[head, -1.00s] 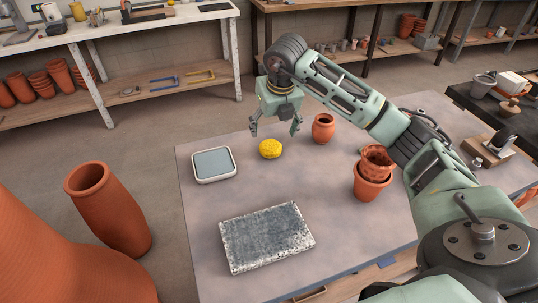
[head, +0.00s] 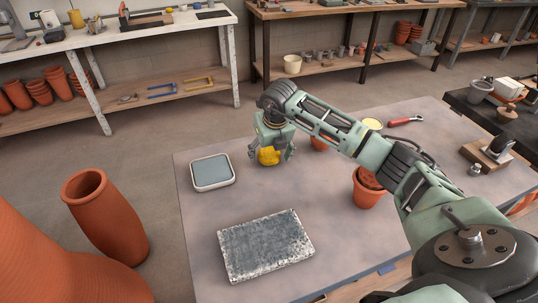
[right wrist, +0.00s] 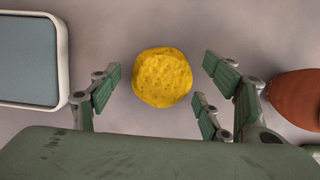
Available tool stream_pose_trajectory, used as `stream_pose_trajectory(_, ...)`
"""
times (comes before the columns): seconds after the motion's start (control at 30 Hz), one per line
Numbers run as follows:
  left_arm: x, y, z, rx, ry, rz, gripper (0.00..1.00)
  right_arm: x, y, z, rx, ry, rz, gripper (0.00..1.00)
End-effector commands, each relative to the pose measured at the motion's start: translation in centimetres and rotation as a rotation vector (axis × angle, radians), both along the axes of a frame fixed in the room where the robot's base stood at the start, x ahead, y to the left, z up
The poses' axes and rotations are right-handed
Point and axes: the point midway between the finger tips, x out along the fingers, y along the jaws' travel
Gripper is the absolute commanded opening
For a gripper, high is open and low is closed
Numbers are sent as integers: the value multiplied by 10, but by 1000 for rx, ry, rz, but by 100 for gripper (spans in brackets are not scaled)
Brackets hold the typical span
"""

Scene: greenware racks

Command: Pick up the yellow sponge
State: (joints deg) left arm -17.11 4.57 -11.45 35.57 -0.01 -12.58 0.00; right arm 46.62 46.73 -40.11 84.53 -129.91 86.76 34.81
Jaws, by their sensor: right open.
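The yellow sponge (head: 268,156) lies on the grey table, partly hidden behind my right gripper in the head view. In the right wrist view the sponge (right wrist: 162,77) is round and pitted, and lies between the spread fingers with gaps on both sides. My right gripper (head: 270,158) is open and low over the sponge, pointing down; its fingers (right wrist: 160,92) do not visibly touch it. My left gripper is not in view.
A white-rimmed tray (head: 213,186) lies left of the sponge. A terracotta pot (right wrist: 297,98) stands close on the right. A speckled slab (head: 265,272) lies nearer on the table (head: 200,222). Another pot (head: 367,194) stands under my right arm.

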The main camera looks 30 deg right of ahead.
Motion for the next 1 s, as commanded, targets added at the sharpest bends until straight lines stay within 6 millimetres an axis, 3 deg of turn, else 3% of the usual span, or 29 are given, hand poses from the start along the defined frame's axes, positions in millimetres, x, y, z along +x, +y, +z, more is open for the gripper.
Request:
stream_pose_trajectory(0.1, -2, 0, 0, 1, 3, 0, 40, 0, 0, 0, 0, 0, 0, 70)
stream_pose_trajectory(0.57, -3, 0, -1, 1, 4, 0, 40, 0, 0, 1, 0, 0, 0, 30)
stream_pose_trajectory(0.83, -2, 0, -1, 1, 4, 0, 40, 0, 0, 3, 0, -2, 0, 30)
stream_pose_trajectory(1.0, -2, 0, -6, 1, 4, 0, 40, 1, 0, 17, 1, -4, 2, 30)
